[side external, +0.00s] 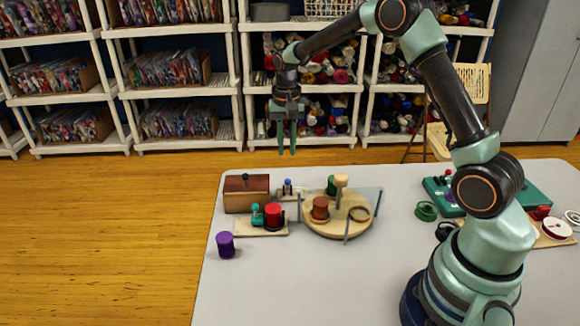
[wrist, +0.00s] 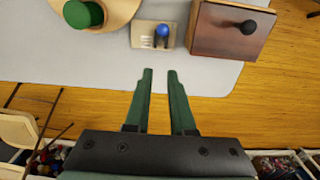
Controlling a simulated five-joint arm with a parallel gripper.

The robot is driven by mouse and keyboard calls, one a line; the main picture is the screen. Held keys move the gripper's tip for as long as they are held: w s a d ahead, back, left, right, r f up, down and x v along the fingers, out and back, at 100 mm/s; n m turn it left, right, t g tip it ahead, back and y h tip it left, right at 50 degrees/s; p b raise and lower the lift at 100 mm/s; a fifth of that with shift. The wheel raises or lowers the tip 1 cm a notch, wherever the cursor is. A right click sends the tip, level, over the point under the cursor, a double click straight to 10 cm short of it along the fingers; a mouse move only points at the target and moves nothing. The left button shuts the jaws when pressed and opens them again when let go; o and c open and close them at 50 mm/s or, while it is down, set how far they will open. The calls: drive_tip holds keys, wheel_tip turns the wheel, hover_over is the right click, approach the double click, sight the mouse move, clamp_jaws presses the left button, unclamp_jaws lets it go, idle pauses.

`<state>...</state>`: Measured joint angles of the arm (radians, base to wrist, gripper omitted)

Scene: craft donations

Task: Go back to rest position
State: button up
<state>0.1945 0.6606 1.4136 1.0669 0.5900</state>
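My gripper (side external: 287,152) hangs fingers down in the air beyond the far edge of the table, high above the floor. In the wrist view my gripper (wrist: 160,72) shows two green fingers with a narrow gap between them. Nothing is held in that gap, and the fingers touch nothing.
The grey table (side external: 300,285) holds a dark red-brown box (side external: 246,198), a small blue-knobbed piece (wrist: 161,31), a round wooden board (side external: 330,228), a red spool (side external: 273,215) and a purple spool (side external: 225,244). White shelves (side external: 183,91) stand behind. The table's front left is clear.

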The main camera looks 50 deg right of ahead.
drive_tip(key=s+a+r+n+t, duration=0.4)
drive_tip(key=s+a+r+n, duration=0.25)
drive_tip(key=s+r, duration=0.7)
drive_tip(key=s+a+n+t, duration=0.1)
drive_tip(key=s+a+n, duration=0.1)
drive_tip(key=s, duration=0.4)
drive_tip(key=shift+s+a+t, duration=0.2)
drive_tip(key=shift+a+t, duration=0.1)
drive_tip(key=shift+a, duration=0.2)
drive_tip(key=shift+n, duration=0.25)
